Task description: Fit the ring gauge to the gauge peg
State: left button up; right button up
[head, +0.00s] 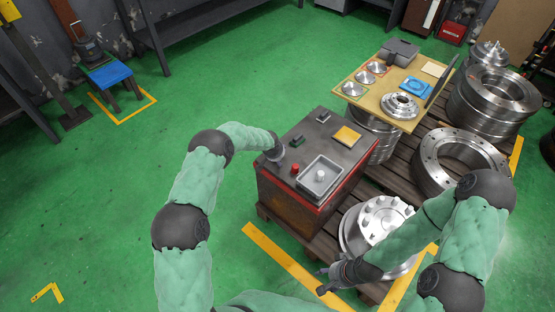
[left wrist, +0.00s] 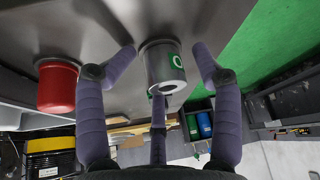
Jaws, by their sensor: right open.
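A grey cylinder with a hole in its end and a green mark, seemingly the ring gauge (left wrist: 160,66), stands on the dark cabinet top in the tilted left wrist view. My left gripper (left wrist: 164,52) is open, its fingers on either side of the cylinder with gaps showing. In the head view my left gripper (head: 276,155) is at the cabinet's left edge and hides the cylinder. A pale upright peg, perhaps the gauge peg (head: 320,175), stands in a grey tray (head: 333,164). My right gripper (head: 325,281) is open and empty, low in front of the cabinet.
A red cylinder (left wrist: 58,86) stands beside the grey one; it also shows in the head view (head: 295,169). The cabinet (head: 318,128) also carries a dark green item (head: 298,140) and a yellow pad (head: 347,136). A bolted metal flange (head: 383,217) lies to the right.

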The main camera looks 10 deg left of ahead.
pick_arm(q)
jog(key=shift+r, duration=0.1)
jog(key=v, duration=1.1)
jog(key=shift+s+r, duration=0.25)
jog(key=shift+r, duration=0.1)
jog(key=s+d+f+n+g+h+p, duration=0.1)
jog(key=s+d+f+g+h+p, duration=0.2)
jog(key=s, duration=1)
jog(key=s+d+f+g+p, duration=0.1)
jog(key=s+d+f+p, duration=0.35)
jog(key=s, duration=0.75)
jog(key=s+d+n, duration=0.1)
jog(key=s, duration=1.2)
jog(key=shift+d+n+g, duration=0.3)
jog(key=shift+g, duration=0.1)
jog(key=shift+s, duration=0.2)
